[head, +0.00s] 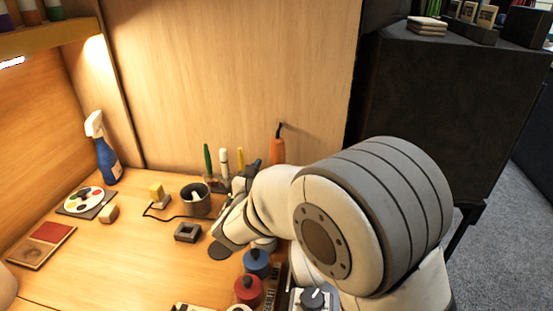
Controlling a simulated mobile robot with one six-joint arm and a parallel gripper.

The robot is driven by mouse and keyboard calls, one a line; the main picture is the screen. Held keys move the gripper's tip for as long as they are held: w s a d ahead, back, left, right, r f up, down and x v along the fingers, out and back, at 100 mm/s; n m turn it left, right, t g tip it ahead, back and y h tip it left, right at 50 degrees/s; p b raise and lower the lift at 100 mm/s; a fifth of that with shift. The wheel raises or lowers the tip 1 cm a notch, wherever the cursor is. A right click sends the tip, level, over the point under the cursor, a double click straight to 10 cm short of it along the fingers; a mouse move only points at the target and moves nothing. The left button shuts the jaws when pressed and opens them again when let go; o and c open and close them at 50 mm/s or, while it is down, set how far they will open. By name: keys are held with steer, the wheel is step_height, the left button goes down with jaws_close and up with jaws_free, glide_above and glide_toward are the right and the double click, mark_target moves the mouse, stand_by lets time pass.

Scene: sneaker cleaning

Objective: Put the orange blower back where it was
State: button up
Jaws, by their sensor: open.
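The orange blower (277,151) stands upright near the back wooden panel, its thin black nozzle bent at the top. Its lower part is hidden behind my arm. My gripper (236,186) is partly visible to the left of the blower, close to the upright brushes, and much of it is hidden by my wrist. It is open and appears apart from the blower; nothing can be seen held in it.
Green, white and yellow handled tools (224,163) stand by my gripper. A dark cup (196,200) with a cable is to their left. Blue (256,262) and red (248,290) bottles stand in front. A spray bottle (104,150) is at back left. Table between items is clear.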

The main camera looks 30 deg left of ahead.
steer(key=s, duration=0.4)
steer(key=shift+s+d, duration=0.3)
steer(key=shift+d, duration=0.05)
